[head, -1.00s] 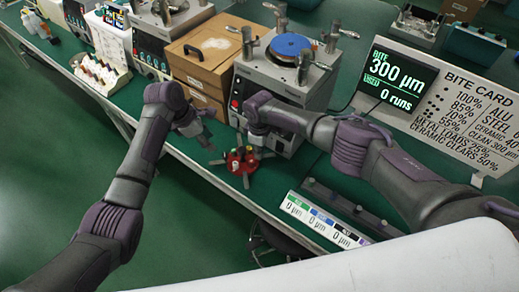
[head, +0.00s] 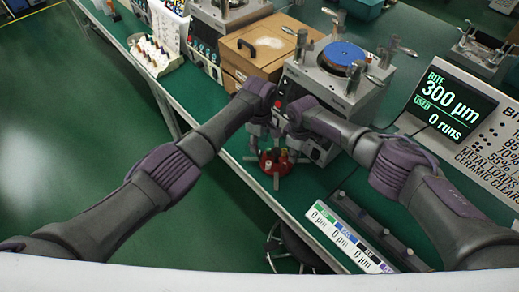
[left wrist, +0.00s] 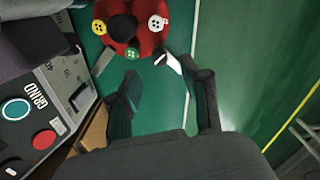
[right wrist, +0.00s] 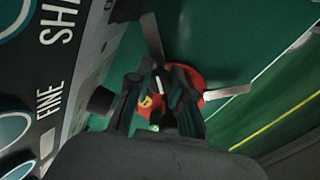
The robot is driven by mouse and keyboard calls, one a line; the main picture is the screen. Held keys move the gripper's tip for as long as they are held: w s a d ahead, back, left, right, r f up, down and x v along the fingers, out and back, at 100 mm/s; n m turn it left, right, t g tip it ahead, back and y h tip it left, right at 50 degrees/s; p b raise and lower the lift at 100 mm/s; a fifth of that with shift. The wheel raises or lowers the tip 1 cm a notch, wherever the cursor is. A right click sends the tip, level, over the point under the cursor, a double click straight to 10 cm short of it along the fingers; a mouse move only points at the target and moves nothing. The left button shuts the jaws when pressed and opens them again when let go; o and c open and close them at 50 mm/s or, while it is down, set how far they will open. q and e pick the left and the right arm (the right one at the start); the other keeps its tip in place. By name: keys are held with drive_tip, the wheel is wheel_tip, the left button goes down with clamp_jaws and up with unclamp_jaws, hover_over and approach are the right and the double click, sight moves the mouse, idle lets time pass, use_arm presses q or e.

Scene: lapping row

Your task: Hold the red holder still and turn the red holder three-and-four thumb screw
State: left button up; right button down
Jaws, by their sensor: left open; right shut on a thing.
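The red holder (head: 275,163) is a small round red piece with metal arms, low on the green bench in the head view. In the left wrist view the red holder (left wrist: 127,42) shows yellow, white and green dotted knobs around its rim. My left gripper (head: 258,132) is open beside it; in the left wrist view its fingers (left wrist: 163,82) are apart and empty, just short of the rim. My right gripper (head: 293,137) is shut on the red holder (right wrist: 200,82); its fingers (right wrist: 158,88) hide the gripped part. I cannot tell which knob is three-and-four.
The lapping machine (head: 330,85) with a blue disc stands close behind the holder. A wooden box (head: 257,45) is left of it. A strip of labelled readouts (head: 345,235) lies front right, and a bite display (head: 448,105) stands at the right.

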sight(260, 152)
use_arm(q)
drive_tip(key=shift+f, duration=2.35)
clamp_jaws()
